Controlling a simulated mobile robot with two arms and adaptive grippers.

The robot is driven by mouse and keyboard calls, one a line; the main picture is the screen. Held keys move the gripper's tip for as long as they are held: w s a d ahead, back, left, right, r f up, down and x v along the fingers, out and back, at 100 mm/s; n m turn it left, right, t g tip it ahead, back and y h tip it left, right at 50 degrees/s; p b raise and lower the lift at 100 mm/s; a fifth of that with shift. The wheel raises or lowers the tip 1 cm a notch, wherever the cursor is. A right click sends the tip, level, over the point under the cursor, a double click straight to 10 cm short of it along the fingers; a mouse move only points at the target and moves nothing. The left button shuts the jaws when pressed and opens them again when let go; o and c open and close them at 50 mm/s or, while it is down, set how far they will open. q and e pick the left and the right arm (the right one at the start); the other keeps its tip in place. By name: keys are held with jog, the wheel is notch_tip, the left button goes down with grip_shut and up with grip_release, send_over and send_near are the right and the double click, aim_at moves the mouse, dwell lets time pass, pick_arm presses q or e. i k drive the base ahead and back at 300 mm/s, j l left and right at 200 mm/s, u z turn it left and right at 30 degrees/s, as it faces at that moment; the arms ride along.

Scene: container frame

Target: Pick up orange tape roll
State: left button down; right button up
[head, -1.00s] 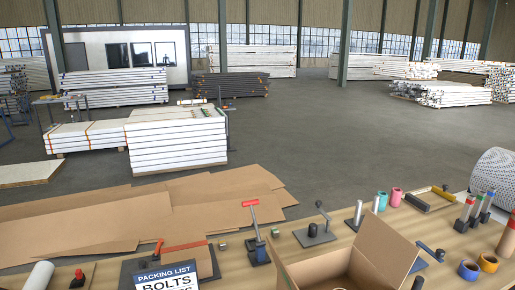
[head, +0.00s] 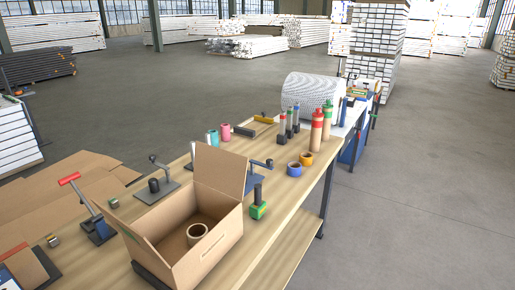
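The orange tape roll (head: 306,159) lies on the wooden workbench (head: 276,205) near its right edge. A blue tape roll (head: 294,169) lies just in front of it, touching or nearly so.
Red and green bottles (head: 317,128) stand behind the tape rolls. A large white roll (head: 312,95) is farther back. Right floor is clear.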

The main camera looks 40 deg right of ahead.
aim_at(306, 159)
jog(key=z, duration=1.6)
jog(key=u, duration=0.25)
jog(key=i+l+u, duration=0.2)
jog(key=u, duration=0.15)
jog(key=i+l+u, duration=0.4)
jog(key=l+u, duration=0.25)
jog(key=j, duration=0.1)
